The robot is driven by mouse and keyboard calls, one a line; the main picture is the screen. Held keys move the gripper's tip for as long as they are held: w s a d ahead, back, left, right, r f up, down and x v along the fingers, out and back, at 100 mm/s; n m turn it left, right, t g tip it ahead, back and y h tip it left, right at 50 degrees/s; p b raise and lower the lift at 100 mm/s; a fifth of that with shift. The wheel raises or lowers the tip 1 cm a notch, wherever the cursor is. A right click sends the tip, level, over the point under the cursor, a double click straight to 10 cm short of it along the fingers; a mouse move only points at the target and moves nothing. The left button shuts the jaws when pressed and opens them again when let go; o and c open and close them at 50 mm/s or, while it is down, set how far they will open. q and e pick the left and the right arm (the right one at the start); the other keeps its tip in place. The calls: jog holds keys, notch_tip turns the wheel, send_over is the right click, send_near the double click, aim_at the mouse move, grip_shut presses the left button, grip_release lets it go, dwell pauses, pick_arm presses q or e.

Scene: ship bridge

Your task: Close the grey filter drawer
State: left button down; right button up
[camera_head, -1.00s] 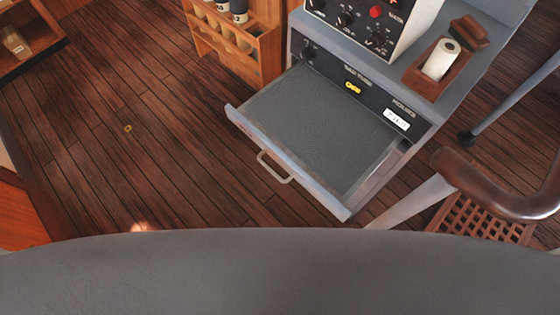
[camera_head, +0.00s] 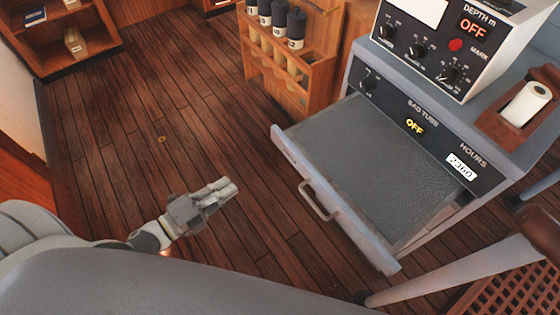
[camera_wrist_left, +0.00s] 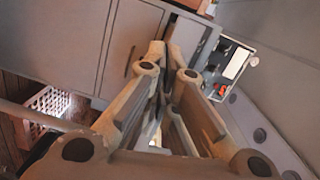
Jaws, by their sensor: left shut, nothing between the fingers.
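The grey filter drawer (camera_head: 375,165) is pulled out of the grey cabinet in the head view. Its front panel (camera_head: 335,205) faces the lower left and carries a bar handle (camera_head: 319,200). My left gripper (camera_head: 232,188) is shut and empty. It is to the left of the handle, apart from the drawer, above the wooden floor. In the left wrist view its fingers (camera_wrist_left: 172,75) come together. The right gripper is in neither view.
A depth recorder (camera_head: 450,45) and a wooden holder with a paper roll (camera_head: 525,103) stand on the cabinet. A wooden rack with bottles (camera_head: 290,50) is behind the drawer. Floor (camera_head: 150,110) left of the drawer is clear.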

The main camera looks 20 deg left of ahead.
pick_arm(q)
notch_tip(320, 180, up, 3)
jog(key=d+m+h, duration=0.2)
jog(key=m, duration=0.1)
jog(key=p, duration=0.3)
send_near(287, 153)
jog(key=shift+g, duration=0.3)
jog(key=x, duration=0.7)
jog(key=shift+w+r, duration=0.1)
jog(key=shift+r, duration=0.05)
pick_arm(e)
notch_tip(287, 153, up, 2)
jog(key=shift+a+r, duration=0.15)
pick_arm(q)
jog(key=shift+w, duration=0.1)
